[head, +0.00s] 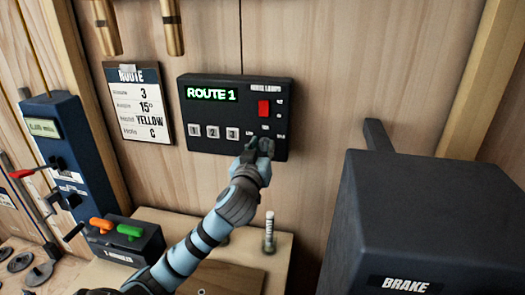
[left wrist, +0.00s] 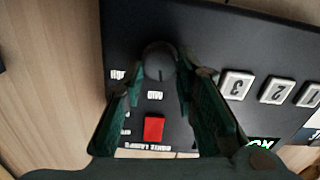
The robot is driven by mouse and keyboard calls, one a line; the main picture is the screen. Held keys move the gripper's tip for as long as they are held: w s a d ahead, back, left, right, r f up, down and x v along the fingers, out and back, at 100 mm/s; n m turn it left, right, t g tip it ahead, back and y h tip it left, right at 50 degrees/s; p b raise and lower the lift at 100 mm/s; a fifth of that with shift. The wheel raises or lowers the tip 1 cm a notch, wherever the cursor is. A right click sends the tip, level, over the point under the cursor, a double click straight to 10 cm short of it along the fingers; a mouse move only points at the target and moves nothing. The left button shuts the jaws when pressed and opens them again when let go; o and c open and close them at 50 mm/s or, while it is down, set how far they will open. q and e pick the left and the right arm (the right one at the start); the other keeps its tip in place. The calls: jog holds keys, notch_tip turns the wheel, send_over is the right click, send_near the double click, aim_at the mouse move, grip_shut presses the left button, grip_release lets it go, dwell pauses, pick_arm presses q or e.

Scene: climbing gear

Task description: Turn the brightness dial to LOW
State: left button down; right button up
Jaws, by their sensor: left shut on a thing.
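The dark panel (head: 212,112) on the wooden wall carries a lit ROUTE 1 display and the brightness dial. In the left wrist view the round dark dial (left wrist: 158,60) sits between the fingertips of my left gripper (left wrist: 160,75), which is shut on it. In the head view the left gripper (head: 259,147) covers the dial at the panel's lower right. Small white labels surround the dial; one finger hides part of them in the wrist view. A faint mark on the dial seems to face the middle label, but I cannot be sure. My right gripper is not in view.
A red switch (head: 264,109) is just above the dial, and white number buttons (head: 214,132) are left of it. A ROUTE card (head: 139,102) hangs left. A dark BRAKE box (head: 425,215) stands at right. A box with orange and green levers (head: 128,240) is below.

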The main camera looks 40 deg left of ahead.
pick_arm(q)
jog(key=n+b, duration=0.2)
jog(key=n, duration=0.3)
jog(key=shift+a, duration=0.1)
jog(key=n+b, duration=0.2)
jog(key=n, duration=0.3)
jog(key=shift+s+a, duration=0.1)
jog(key=shift+n, duration=0.3)
jog(key=c, duration=1.6)
grip_release()
jog(key=o, duration=0.3)
jog(key=shift+f, duration=0.1)
jog(key=shift+w+f, duration=0.1)
jog(key=shift+w, duration=0.15)
